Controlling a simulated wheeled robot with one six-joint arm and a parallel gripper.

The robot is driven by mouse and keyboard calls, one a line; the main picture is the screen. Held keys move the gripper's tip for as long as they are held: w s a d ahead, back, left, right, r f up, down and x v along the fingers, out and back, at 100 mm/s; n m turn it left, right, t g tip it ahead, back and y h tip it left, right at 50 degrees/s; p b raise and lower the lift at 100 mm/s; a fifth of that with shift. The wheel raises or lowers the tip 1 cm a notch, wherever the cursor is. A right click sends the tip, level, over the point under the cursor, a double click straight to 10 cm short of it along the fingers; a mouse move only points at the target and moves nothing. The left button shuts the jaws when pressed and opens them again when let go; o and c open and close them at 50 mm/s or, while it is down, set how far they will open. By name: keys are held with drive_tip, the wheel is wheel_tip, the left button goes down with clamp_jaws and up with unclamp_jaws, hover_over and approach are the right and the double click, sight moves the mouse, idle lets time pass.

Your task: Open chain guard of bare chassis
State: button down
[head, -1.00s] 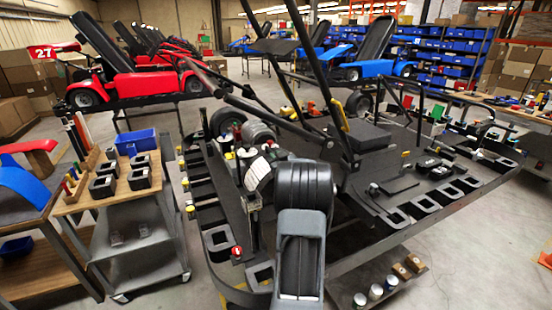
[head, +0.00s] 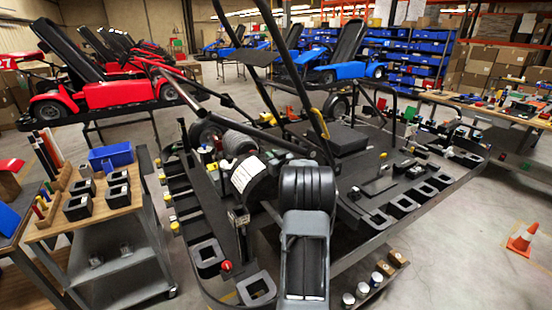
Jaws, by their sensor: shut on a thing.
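The bare chassis (head: 345,138) is a black tubular frame with bare uprights and a yellow piece, lying on a black stand (head: 205,255) with trays along its edges. My arm reaches over the near left part of it. My gripper (head: 240,216) points down there, below my wrist with its white label. It is shut on a small dark part that looks like the chain guard (head: 242,240). The fingertips are dark and small, and my wrist covers part of this place. How far the guard stands open cannot be told.
A wooden-topped cart (head: 110,205) with a blue bin (head: 110,157) and black blocks stands close at the left. Red karts (head: 115,93) and a blue kart (head: 345,72) stand behind. An orange cone (head: 523,238) stands on the free floor at the right.

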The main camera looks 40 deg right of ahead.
drive_tip(key=c, duration=1.2)
unclamp_jaws()
drive_tip(key=shift+f, duration=0.1)
drive_tip(key=shift+o, duration=0.2)
drive_tip(key=b+v, duration=0.3)
drive_tip(key=v, duration=1.1)
drive_tip(key=shift+b, duration=0.35)
drive_tip(key=shift+w, duration=0.15)
